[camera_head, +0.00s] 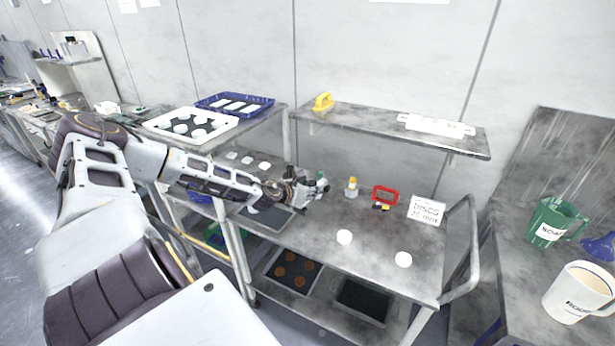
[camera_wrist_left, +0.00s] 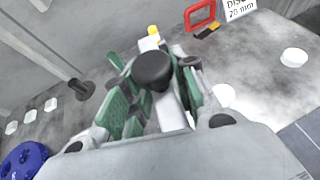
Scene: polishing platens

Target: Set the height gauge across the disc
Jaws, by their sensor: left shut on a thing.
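My left gripper (camera_head: 312,186) is above the cart's grey top. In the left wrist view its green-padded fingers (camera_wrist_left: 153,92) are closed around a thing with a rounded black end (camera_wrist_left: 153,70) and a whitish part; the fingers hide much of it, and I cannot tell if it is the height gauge. Two white discs, a nearer one (camera_head: 344,237) and a right one (camera_head: 403,259), lie flat on the cart top, apart from the gripper. My right gripper is out of view.
A yellow-topped bottle (camera_head: 351,187) stands just right of the gripper. Several small white pieces (camera_head: 248,160) lie at the cart's back left. A wall shelf (camera_head: 360,119) holds a yellow object (camera_head: 323,101). The cart's front right is clear around the discs; a rail (camera_head: 470,250) bounds that side.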

